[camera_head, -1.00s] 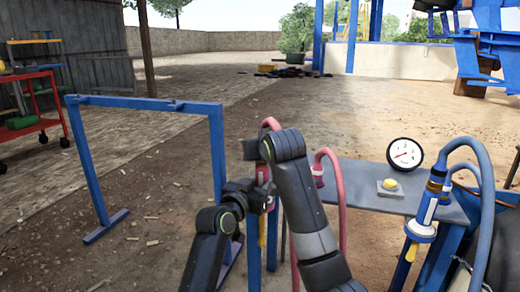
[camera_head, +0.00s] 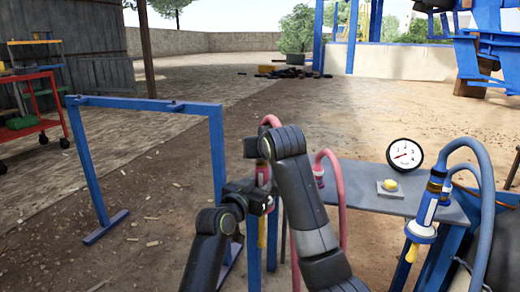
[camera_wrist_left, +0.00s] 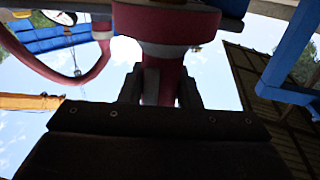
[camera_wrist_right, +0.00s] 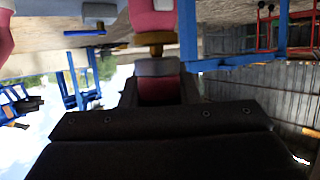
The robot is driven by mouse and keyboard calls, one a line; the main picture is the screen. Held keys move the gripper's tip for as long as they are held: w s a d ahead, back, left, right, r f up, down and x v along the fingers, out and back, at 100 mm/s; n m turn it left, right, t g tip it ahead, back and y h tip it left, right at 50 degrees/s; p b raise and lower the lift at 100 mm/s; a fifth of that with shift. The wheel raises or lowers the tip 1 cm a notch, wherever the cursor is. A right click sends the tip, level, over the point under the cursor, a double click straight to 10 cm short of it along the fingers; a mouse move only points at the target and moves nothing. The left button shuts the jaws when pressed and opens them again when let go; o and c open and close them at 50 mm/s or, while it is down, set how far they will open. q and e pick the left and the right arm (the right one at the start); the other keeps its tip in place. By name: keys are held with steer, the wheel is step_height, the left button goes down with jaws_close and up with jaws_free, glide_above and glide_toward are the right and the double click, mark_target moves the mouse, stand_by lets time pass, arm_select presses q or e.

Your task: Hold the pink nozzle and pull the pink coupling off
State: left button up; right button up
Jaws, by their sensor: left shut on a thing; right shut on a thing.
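The pink nozzle (camera_head: 262,178) stands upright behind my arms, its yellow tip (camera_head: 262,235) pointing down. My left gripper (camera_head: 266,202) is shut on its body, and the left wrist view shows the fingers around the dark pink body (camera_wrist_left: 165,85) beside a wide flange. My right gripper (camera_head: 257,149), higher up, is shut on the pink coupling (camera_wrist_right: 158,88), with the pink hose (camera_head: 270,121) above it. In the right wrist view a brass neck (camera_wrist_right: 155,38) shows between coupling and nozzle. I cannot tell whether the neck is still inside the coupling.
A grey table (camera_head: 360,190) holds a gauge (camera_head: 404,154) and a yellow button (camera_head: 389,185). A blue nozzle (camera_head: 428,210) with a blue hose (camera_head: 480,165) hangs at right. A blue frame (camera_head: 150,104) stands at left. Open ground lies behind.

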steer(key=shift+r, duration=1.9)
arm_select(q)
steer(key=o, duration=1.2)
steer(key=shift+s, duration=0.1)
steer(key=v, duration=1.2)
